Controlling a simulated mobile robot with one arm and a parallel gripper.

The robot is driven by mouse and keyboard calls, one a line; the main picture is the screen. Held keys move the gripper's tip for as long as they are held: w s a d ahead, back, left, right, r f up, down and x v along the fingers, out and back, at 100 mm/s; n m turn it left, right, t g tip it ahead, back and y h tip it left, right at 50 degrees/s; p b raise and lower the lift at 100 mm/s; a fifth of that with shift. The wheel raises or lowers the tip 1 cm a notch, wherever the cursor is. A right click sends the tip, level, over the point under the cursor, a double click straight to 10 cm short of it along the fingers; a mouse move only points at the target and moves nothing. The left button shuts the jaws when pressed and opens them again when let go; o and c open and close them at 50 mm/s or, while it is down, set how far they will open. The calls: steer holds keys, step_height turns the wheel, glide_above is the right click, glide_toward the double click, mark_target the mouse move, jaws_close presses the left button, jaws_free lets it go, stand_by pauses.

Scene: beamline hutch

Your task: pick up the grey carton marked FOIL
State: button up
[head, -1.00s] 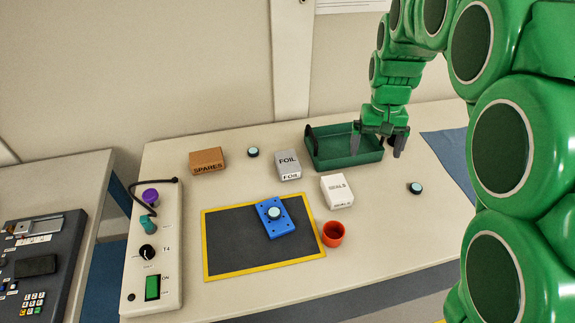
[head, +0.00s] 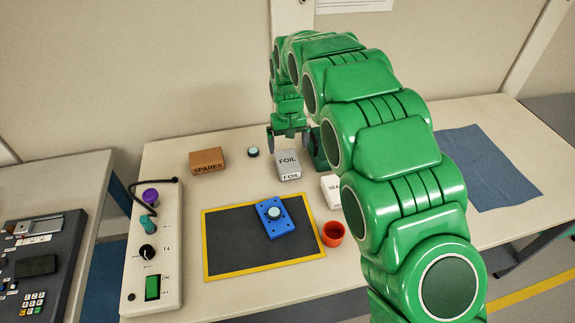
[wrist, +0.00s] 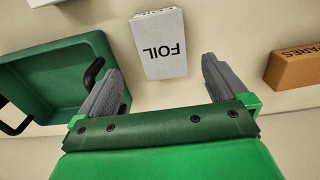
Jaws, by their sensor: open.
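The grey carton marked FOIL (head: 288,164) stands on the table behind the black mat. In the wrist view the carton (wrist: 160,45) lies beyond and roughly between the fingertips, with its lettering upside down. My gripper (head: 289,139) is open and empty, just behind the carton in the head view. In the wrist view the two grey fingers of my gripper (wrist: 160,82) are apart, and no contact with the carton shows.
The green tray (wrist: 37,115) is close beside my gripper. The brown SPARES carton (head: 207,160) stands to the left. The white SEALS carton (head: 331,189) is partly hidden by my arm. The mat (head: 235,247) bears a blue plate (head: 284,226); a red cup (head: 333,233) stands beside it.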

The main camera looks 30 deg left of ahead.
mark_target(287, 160)
steer(key=shift+s+a+f, duration=0.1)
steer(key=shift+a+f, duration=0.25)
steer(key=shift+f, duration=0.1)
steer(key=shift+d+f, duration=0.15)
steer(key=shift+f, duration=1.7)
steer(key=shift+d+f, duration=0.1)
steer(key=shift+f, duration=1.75)
steer(key=c, duration=1)
steer(key=shift+r, duration=0.15)
